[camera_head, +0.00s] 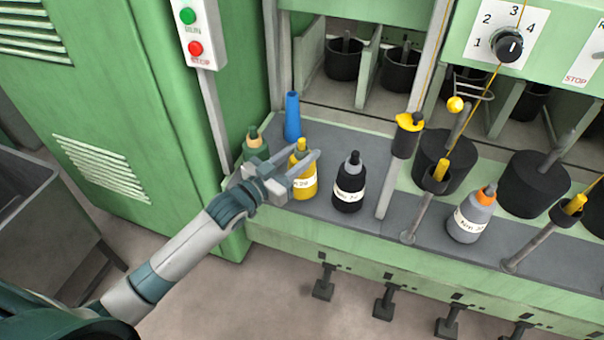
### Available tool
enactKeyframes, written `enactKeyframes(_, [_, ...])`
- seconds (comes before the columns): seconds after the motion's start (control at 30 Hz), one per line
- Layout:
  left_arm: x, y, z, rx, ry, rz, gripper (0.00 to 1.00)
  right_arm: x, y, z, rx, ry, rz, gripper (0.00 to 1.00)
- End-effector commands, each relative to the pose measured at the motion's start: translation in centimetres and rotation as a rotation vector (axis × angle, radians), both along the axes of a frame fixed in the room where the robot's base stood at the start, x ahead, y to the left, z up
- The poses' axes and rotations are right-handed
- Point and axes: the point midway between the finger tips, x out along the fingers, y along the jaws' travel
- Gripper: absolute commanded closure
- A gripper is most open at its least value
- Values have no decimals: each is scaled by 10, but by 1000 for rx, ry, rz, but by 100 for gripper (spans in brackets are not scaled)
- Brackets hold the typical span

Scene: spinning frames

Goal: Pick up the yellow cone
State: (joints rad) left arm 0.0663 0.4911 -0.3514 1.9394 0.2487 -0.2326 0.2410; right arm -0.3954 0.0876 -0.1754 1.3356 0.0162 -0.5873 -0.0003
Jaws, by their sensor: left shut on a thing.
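My left gripper (304,155) reaches in from the left and is shut on a yellow bottle-shaped thing (304,186). Nothing else near the gripper is a plain yellow cone. My right gripper is not in view.
A dark green bottle (256,146) and a blue tube (292,118) stand just behind the gripper. A black bottle (349,185) stands close to the right. A grey bottle (472,215) with an orange cap is farther right, among slanted spindles. A green cabinet (110,100) is at left.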

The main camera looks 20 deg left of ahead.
Motion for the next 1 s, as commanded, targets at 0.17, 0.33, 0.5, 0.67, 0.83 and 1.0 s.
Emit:
enactKeyframes(0.17, [0,0,1,-1,-3,0,100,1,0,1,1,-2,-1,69])
enactKeyframes(0.33, [0,0,5,-2,-4,0,100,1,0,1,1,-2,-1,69])
enactKeyframes(0.5, [0,0,20,-2,-6,-1,100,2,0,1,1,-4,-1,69])
enactKeyframes(0.67, [0,0,44,-2,-6,-1,100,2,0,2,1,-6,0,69])
enactKeyframes(0.83, [0,0,72,-1,-6,-1,100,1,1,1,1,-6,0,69])
enactKeyframes(1.0, [0,0,93,-1,-5,0,100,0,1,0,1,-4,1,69])
